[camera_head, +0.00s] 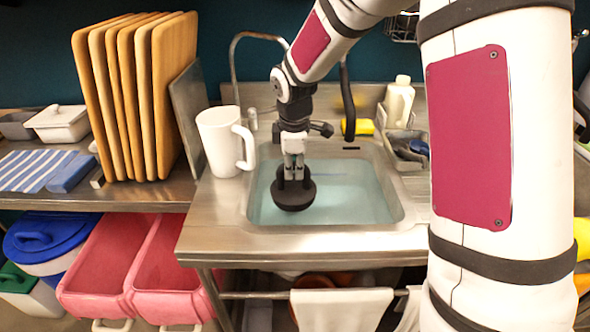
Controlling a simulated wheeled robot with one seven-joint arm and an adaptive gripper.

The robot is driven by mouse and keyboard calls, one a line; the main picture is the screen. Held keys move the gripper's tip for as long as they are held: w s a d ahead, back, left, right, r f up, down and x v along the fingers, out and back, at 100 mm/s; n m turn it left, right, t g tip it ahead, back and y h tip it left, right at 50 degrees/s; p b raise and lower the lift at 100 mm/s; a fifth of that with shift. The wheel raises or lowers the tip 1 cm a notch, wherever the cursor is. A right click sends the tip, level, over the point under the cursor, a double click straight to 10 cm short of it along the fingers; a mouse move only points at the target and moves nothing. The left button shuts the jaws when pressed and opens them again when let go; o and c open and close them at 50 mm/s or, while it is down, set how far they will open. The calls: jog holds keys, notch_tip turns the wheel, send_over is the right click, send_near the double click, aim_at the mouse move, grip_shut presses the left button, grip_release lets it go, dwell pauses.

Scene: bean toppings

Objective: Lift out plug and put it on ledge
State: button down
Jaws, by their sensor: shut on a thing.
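My gripper (293,172) points down over the left half of the sink (372,228). It is shut on the plug (293,196), a round black disc with an upright grip. The plug appears above or at the water (345,198); I cannot tell its exact height. Bluish water stands in the basin. The ledge (225,192) is the steel surface around the basin. The drain is hidden.
A large white jug (225,142) stands on the steel just left of the sink. A tap (234,80) rises behind. A pale bottle (398,102) and a caddy (407,150) stand at the back right. The front steel strip is clear.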

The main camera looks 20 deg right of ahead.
notch_tip(320, 180, up, 7)
jog(key=p, duration=0.3)
jog(key=shift+s+r+p, duration=0.1)
jog(key=shift+r+p, duration=0.05)
jog(key=shift+p, duration=0.25)
